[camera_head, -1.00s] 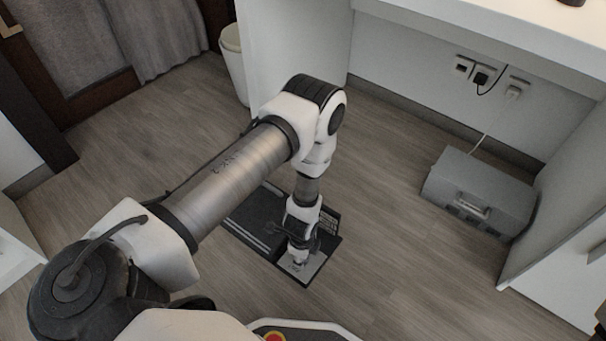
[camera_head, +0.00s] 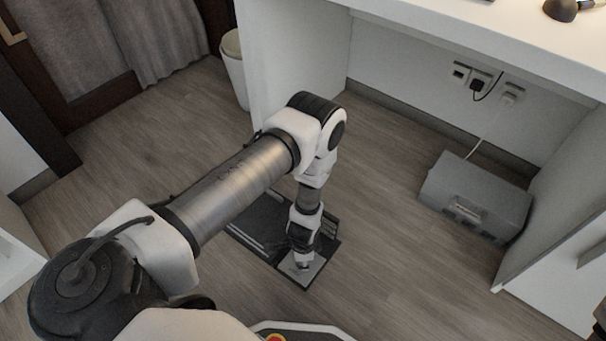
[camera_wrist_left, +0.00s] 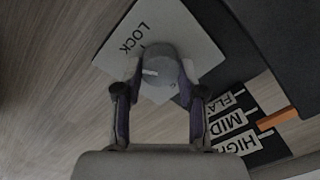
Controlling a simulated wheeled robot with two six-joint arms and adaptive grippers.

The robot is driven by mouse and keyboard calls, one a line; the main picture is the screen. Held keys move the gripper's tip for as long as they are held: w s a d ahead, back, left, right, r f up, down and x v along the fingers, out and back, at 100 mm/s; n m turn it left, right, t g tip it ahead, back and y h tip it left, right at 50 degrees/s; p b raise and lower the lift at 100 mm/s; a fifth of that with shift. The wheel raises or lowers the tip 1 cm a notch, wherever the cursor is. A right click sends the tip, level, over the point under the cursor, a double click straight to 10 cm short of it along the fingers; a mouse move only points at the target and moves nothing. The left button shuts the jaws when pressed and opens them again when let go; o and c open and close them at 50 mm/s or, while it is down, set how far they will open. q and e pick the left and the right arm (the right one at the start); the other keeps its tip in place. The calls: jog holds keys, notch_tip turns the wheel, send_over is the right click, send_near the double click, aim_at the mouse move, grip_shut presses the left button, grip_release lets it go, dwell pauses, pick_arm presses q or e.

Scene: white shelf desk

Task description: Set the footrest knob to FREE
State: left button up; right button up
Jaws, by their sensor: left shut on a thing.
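The footrest (camera_head: 252,229) is a dark flat board on the floor, with a pale plate (camera_head: 310,274) at its near right corner. In the left wrist view the plate (camera_wrist_left: 185,28) bears the word LOCK and a round grey knob (camera_wrist_left: 165,62). The knob's white pointer mark lies on its left side, below the word LOCK. My left gripper (camera_wrist_left: 160,82) points down at the plate, its two fingers shut on opposite sides of the knob. It also shows over the plate in the head view (camera_head: 303,264). The word FREE is not readable.
Labels FLAT, MID and HIGH (camera_wrist_left: 230,122) with an orange marker (camera_wrist_left: 278,118) lie right of the knob. A grey case (camera_head: 475,195) stands under the white desk (camera_head: 500,40). A white bin (camera_head: 234,70) stands behind my arm. Floor between footrest and case is clear.

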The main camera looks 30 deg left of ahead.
pick_arm(q)
jog(key=n+p, duration=0.1)
jog(key=n, duration=0.2)
jog(key=shift+n, duration=0.4)
jog(key=n, duration=0.4)
jog(key=shift+w+n+p, duration=0.1)
jog(key=shift+n+p, duration=0.2)
jog(key=shift+p, duration=0.1)
jog(key=n+p, duration=0.1)
jog(key=n, duration=0.3)
jog(key=shift+a+g, duration=0.15)
jog(key=shift+g, duration=0.15)
jog(key=n+p, duration=0.1)
jog(key=n, duration=0.3)
jog(key=n+p, duration=0.1)
jog(key=n, duration=0.2)
jog(key=shift+a+r+n+p, duration=0.1)
jog(key=shift+n+p, duration=0.2)
jog(key=shift+n, duration=0.1)
jog(key=n+p, duration=0.1)
jog(key=n, duration=0.2)
jog(key=shift+n+p, duration=0.3)
jog(key=shift+p, duration=0.05)
jog(key=n+p, duration=0.1)
jog(key=n, duration=0.2)
jog(key=shift+a+n+p, duration=0.1)
jog(key=shift+n+p, duration=0.5)
jog(key=shift+n, duration=0.8)
jog(key=shift+h, duration=0.3)
